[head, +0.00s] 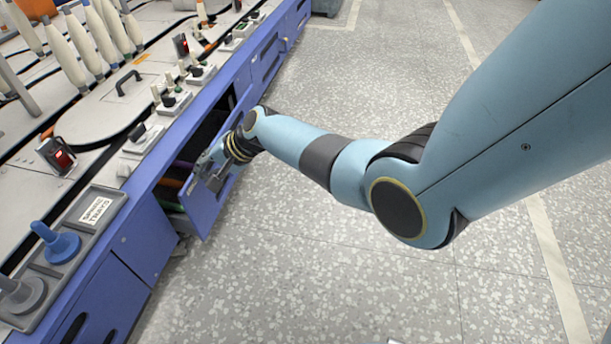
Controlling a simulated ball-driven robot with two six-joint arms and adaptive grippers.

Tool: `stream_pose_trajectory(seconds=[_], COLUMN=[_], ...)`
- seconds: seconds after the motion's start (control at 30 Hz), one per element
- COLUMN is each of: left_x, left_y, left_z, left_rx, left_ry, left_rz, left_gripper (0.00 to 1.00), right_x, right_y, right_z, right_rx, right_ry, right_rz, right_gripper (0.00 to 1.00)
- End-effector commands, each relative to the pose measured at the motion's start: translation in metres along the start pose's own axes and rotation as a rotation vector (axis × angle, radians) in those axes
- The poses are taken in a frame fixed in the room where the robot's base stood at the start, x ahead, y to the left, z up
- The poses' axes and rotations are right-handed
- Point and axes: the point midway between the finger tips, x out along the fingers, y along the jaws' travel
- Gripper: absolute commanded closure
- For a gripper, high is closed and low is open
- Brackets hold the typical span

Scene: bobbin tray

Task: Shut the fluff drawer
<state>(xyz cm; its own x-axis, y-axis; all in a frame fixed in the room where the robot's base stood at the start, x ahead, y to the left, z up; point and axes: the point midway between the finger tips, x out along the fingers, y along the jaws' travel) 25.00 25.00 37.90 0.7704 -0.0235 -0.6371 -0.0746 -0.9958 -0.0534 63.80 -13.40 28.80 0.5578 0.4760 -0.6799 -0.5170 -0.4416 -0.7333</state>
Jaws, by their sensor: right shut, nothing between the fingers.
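The fluff drawer (204,208) is in the lower left of the head view, in the side of the long blue machine. Its blue front stands out from the machine, so it is partly open. Orange, purple and green bits show in the gap behind the front. My right gripper (209,167) is shut and empty at the upper part of the drawer front. I cannot tell whether it touches the front; the wrist hides part of that area. My left gripper is not in view.
Other blue panels flank the drawer. The speckled floor (330,270) beside the machine is clear.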

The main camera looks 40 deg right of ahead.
Motion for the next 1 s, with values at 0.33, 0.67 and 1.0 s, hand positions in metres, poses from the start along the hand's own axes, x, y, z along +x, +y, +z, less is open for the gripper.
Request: stream_pose_trajectory(seconds=[0.33,0.67,1.0], left_x=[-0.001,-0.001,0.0], left_y=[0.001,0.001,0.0], left_z=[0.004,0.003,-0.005], left_rx=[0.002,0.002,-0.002], left_ry=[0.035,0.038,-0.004], left_rz=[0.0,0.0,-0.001], left_gripper=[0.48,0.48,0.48], right_x=[0.013,0.013,0.009], right_y=[-0.012,-0.013,-0.011], right_z=[0.0,0.0,0.006], right_rx=[0.001,0.0,0.0], right_ry=[-0.001,0.0,0.0], right_rz=[0.001,0.0,0.0], right_gripper=[1.0,1.0,1.0])
